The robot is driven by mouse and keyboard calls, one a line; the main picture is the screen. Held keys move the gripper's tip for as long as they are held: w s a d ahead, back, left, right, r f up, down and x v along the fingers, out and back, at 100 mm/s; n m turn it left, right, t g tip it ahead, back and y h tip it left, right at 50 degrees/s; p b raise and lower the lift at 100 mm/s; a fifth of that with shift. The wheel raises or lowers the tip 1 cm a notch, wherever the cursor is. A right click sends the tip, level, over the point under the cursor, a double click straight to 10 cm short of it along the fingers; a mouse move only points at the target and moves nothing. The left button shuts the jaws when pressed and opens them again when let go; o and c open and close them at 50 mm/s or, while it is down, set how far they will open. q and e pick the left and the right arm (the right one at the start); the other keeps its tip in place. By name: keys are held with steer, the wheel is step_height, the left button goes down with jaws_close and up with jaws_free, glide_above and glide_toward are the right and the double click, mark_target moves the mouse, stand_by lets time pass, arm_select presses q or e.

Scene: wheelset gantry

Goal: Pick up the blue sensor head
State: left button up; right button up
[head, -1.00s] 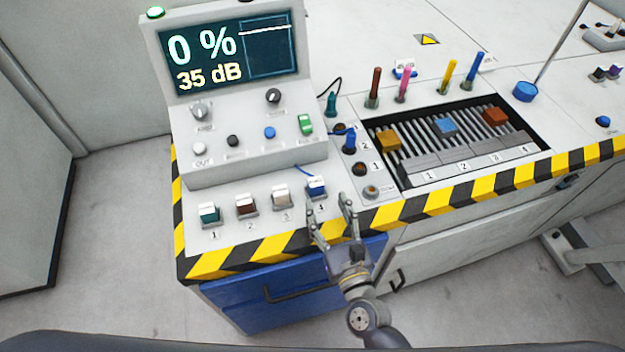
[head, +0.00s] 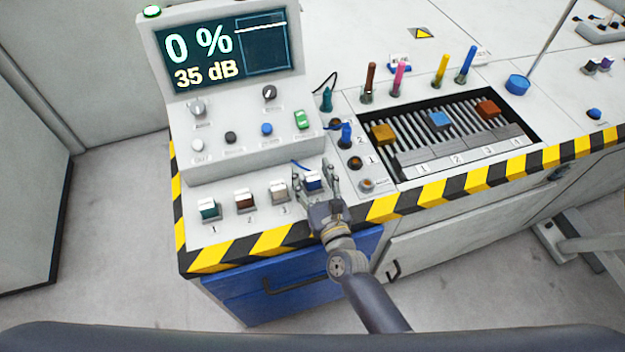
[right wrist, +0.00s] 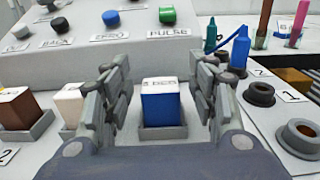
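The blue sensor head (head: 313,181) is a small block with a pale top, sitting upright in the shallow grey holder furthest right in the front row. In the right wrist view the blue sensor head (right wrist: 160,103) stands between the two fingers, with a gap on each side. My right gripper (head: 315,180) is open around it and does not appear to touch it. It also fills the sides of the right wrist view (right wrist: 160,100). A thin blue cable rises behind the head in the head view. My left gripper is not in view.
Teal (head: 209,209), brown (head: 245,200) and white (head: 279,191) heads sit in holders to the left. The console (head: 245,145) with knobs and a screen rises behind. Round sockets (head: 356,163) and a blue plug (head: 346,135) stand to the right. Yellow-black striping marks the front edge.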

mark_target(312, 175)
steer(key=c, duration=0.9)
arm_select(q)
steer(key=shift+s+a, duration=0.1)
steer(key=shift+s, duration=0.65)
arm_select(e)
steer(key=shift+c, duration=1.2)
steer(key=shift+r, duration=0.6)
step_height(312, 175, up, 2)
steer(key=shift+r, duration=0.15)
steer(key=r+b+v, duration=0.1)
steer(key=b+v, duration=0.1)
steer(key=v, duration=1.3)
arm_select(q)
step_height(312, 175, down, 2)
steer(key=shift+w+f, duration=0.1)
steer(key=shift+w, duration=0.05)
arm_select(e)
steer(key=s+d+r+m+h, duration=0.1)
steer(key=d+r+h, duration=0.1)
steer(key=d+r, duration=0.2)
steer(key=s+d+r+m+h, duration=0.1)
steer(key=d+r+m+h, duration=0.1)
steer(key=d, duration=0.8)
step_height(312, 175, up, 3)
steer(key=shift+s+d+f+m+t+h, duration=0.1)
steer(key=shift+s+d+m+t+h, duration=0.2)
steer(key=shift+h, duration=0.5)
